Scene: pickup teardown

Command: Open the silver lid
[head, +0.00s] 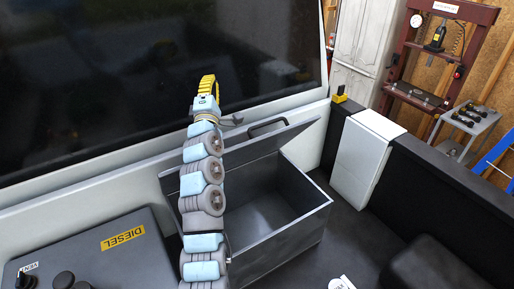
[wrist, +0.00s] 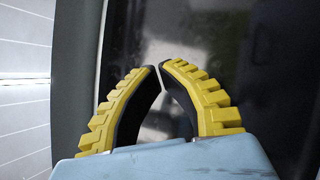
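The silver lid (head: 262,143) of the grey metal box (head: 290,238) is raised and tilted at the box's back side. A dark handle (head: 268,127) shows at the lid's upper edge. The box's inside is visible and looks empty. My gripper (head: 208,82) is above and left of the lid, in front of the dark window, apart from the handle. In the wrist view its yellow-ridged fingers (wrist: 158,66) have their tips nearly together with nothing between them. My arm hides the left part of the lid and box.
A dark tank marked DIESEL (head: 122,237) stands left of the box. The large dark window (head: 120,90) is behind my gripper. A white box-shaped cover (head: 362,160) stands to the right. Farther back are a red press (head: 438,45) and a grey tool cart (head: 468,122).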

